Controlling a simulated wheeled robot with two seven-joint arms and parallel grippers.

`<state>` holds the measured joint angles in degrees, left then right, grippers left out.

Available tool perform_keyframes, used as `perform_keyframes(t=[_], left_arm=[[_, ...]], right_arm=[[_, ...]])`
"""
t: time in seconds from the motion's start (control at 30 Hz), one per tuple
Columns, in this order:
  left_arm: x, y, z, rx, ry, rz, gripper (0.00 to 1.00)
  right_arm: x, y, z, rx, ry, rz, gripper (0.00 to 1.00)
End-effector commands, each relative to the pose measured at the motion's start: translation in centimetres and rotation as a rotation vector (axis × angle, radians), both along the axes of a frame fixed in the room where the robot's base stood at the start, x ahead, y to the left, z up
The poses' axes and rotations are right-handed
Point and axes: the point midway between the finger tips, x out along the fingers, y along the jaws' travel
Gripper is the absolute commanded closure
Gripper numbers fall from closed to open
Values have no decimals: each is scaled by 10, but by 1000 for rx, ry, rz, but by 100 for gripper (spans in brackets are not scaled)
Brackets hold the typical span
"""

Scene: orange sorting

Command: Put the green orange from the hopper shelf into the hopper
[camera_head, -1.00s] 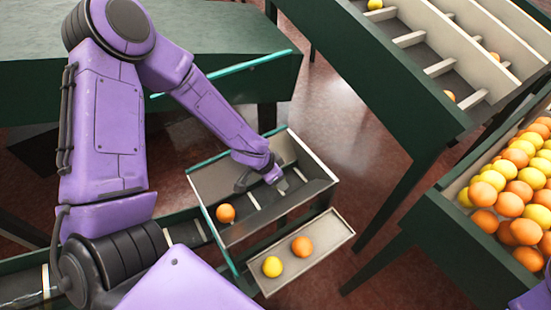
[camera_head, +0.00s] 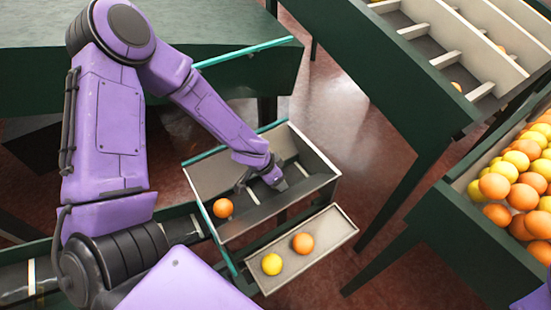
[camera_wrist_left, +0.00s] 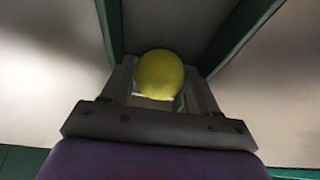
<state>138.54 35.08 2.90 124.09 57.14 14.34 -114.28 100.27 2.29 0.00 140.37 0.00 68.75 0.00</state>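The hopper (camera_head: 236,168) is a grey-walled tray with teal edges in the middle of the head view. My left gripper (camera_head: 274,183) is down over its inside, pointing at the lower right. In the left wrist view a yellow-green ball, the green orange (camera_wrist_left: 160,74), sits between the fingertips of my left gripper (camera_wrist_left: 160,88), which look closed against its sides. The head view does not show this ball; the hand hides it. The hopper shelf (camera_head: 332,228) is the narrow tray in front, holding a yellow ball (camera_head: 272,264) and an orange one (camera_head: 303,243).
Another orange (camera_head: 223,208) lies in the hopper's left part. A dark green sorting table with divided lanes (camera_head: 420,30) stands at the upper right. A crate (camera_head: 462,182) heaped with oranges is at the right. Red-brown floor lies between.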

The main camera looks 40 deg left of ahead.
Motion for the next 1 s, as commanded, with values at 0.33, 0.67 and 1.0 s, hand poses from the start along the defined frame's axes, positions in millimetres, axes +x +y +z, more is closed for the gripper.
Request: perform_keyframes(t=[0.33,0.67,1.0], left_arm=[[-20,9,68,6,-6,-2,36],[-41,18,113,3,-2,0,36],[-43,18,115,-1,-1,1,36]], right_arm=[[0,0,31,0,0,0,100],[0,0,40,0,0,0,100],[0,0,40,0,0,0,100]])
